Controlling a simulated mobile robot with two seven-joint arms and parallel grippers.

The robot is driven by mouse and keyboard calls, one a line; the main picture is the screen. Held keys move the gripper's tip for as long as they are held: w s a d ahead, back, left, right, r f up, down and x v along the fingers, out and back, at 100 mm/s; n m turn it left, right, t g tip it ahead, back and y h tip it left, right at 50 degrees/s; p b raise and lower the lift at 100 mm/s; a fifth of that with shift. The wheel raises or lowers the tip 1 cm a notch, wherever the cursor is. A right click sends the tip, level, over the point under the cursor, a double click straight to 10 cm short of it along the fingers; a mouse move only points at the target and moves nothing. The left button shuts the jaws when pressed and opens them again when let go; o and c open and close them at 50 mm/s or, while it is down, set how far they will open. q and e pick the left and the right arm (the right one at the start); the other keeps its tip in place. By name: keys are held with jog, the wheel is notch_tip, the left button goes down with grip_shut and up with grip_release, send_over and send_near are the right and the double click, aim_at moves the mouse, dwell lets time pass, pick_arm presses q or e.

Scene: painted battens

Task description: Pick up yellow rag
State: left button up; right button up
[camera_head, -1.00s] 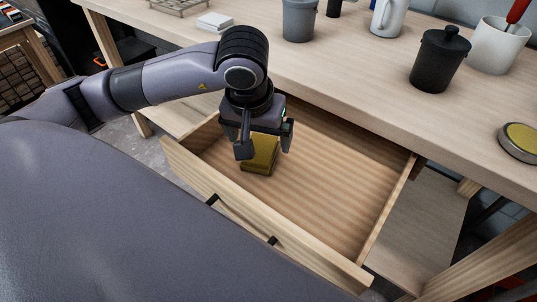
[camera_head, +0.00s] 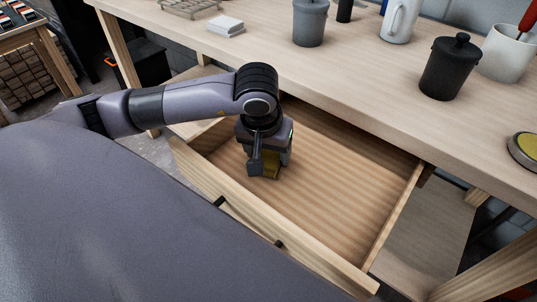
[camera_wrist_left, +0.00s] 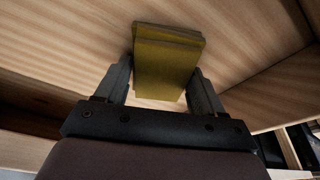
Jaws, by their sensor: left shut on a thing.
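The yellow rag (camera_head: 271,165) is a folded, dull yellow pad in the open drawer (camera_head: 340,185), at its left part. My left gripper (camera_head: 268,168) reaches down into the drawer and is shut on the rag. In the left wrist view the rag (camera_wrist_left: 168,62) sits between the two fingers (camera_wrist_left: 162,92), with its folded layers showing at the far end. I cannot tell whether the rag still touches the drawer floor. My right gripper is not in view.
The drawer's front wall (camera_head: 265,225) stands between my body and the rag. The tabletop (camera_head: 350,80) is above and behind, with a grey canister (camera_head: 309,24), a black lidded jar (camera_head: 449,68) and a white mug (camera_head: 508,52). The rest of the drawer is empty.

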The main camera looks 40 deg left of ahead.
aim_at(268, 154)
pick_arm(q)
notch_tip(268, 154, up, 20)
jog(key=p, duration=0.2)
dwell(0.4)
